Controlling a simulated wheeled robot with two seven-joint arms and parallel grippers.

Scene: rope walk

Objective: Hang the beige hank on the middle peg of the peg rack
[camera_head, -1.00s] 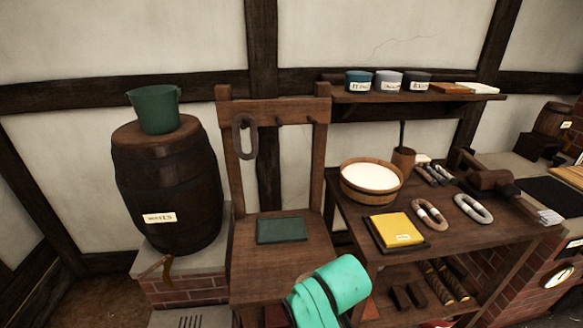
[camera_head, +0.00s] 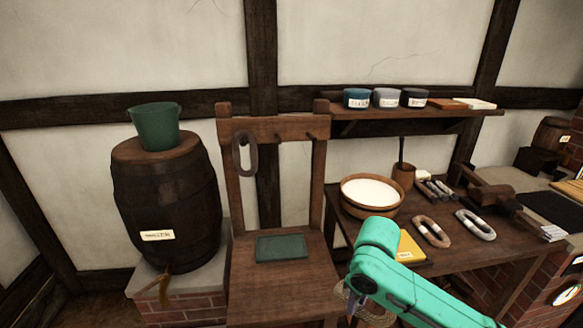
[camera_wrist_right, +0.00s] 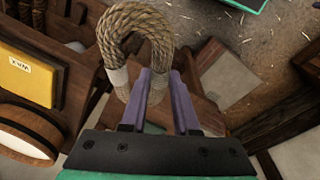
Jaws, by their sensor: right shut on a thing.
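The peg rack (camera_head: 262,128) is a wooden frame whose crossbar carries pegs. A dark grey-brown hank (camera_head: 240,155) hangs on its left peg. The middle peg (camera_head: 278,138) and the right peg (camera_head: 309,136) are bare. My right gripper (camera_wrist_right: 158,88) is shut on the beige hank (camera_wrist_right: 137,25), a thick rope loop with pale bindings. In the head view the gripper is low, right of the rack's seat, mostly hidden by my turquoise arm; part of the beige hank (camera_head: 341,291) shows beside it. My left gripper is not in view.
A bench right of the rack holds a bowl of white stuff (camera_head: 370,193), a yellow packet (camera_head: 410,248), a brown hank (camera_head: 432,231) and a pale grey hank (camera_head: 475,224). A barrel (camera_head: 165,200) with a green bucket (camera_head: 155,127) stands left. A green pad (camera_head: 280,248) lies on the rack's seat.

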